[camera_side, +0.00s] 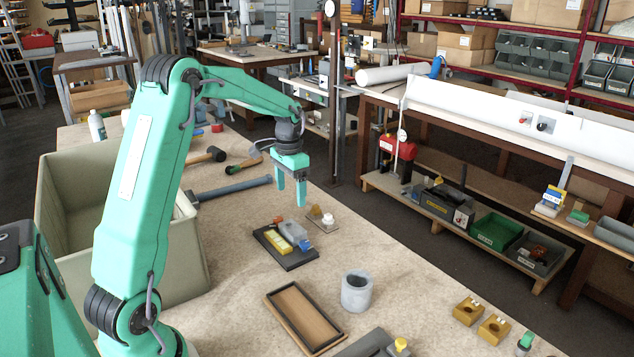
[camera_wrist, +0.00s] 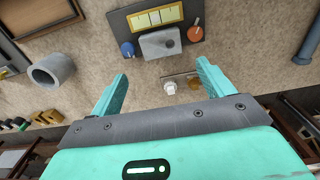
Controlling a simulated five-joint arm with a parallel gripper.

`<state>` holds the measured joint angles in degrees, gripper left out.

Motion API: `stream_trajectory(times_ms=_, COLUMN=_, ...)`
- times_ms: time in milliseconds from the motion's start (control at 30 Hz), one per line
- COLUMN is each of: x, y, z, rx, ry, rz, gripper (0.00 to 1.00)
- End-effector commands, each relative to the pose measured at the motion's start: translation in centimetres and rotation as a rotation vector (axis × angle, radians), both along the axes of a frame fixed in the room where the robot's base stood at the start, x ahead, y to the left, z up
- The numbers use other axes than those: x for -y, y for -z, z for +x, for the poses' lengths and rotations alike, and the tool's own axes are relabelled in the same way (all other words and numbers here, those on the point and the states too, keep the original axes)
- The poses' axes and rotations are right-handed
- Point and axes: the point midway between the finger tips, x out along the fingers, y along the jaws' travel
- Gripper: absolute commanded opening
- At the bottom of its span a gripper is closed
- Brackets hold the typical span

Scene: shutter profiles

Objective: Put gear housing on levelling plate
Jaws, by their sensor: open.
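A grey-blue block with a round hole (camera_wrist: 160,43), apparently the gear housing, sits at the near edge of a dark plate (camera_wrist: 115,22) in the wrist view. This plate looks like the levelling plate; it carries a yellow panel, a blue knob and an orange knob. In the side view the block (camera_side: 299,237) and the dark plate (camera_side: 289,264) are at mid bench. Whether the block lies flat on the plate is not clear. My gripper (camera_side: 288,197) is open and empty, raised above the bench behind the plate. In the wrist view its fingertips (camera_wrist: 162,70) are apart, clear of the block.
A small plate (camera_side: 323,222) with a white knob is right of the dark plate. A grey cylinder (camera_side: 356,292) and a framed wooden tray (camera_side: 304,319) stand nearer. A blue-grey bar (camera_side: 233,188) and a large bin (camera_side: 70,180) are left.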

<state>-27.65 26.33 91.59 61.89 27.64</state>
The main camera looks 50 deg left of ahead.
Motion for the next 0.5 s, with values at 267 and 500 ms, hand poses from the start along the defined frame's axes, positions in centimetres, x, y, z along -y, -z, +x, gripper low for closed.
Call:
stream_trajectory(times_ms=267, x=3.1, y=-3.0, z=-0.9, rx=0.047, ry=0.004, rz=0.022, gripper=0.80)
stream_trajectory(times_ms=500, x=7.9, y=-6.9, z=-3.4, rx=0.121, ry=0.004, rz=0.045, gripper=0.80)
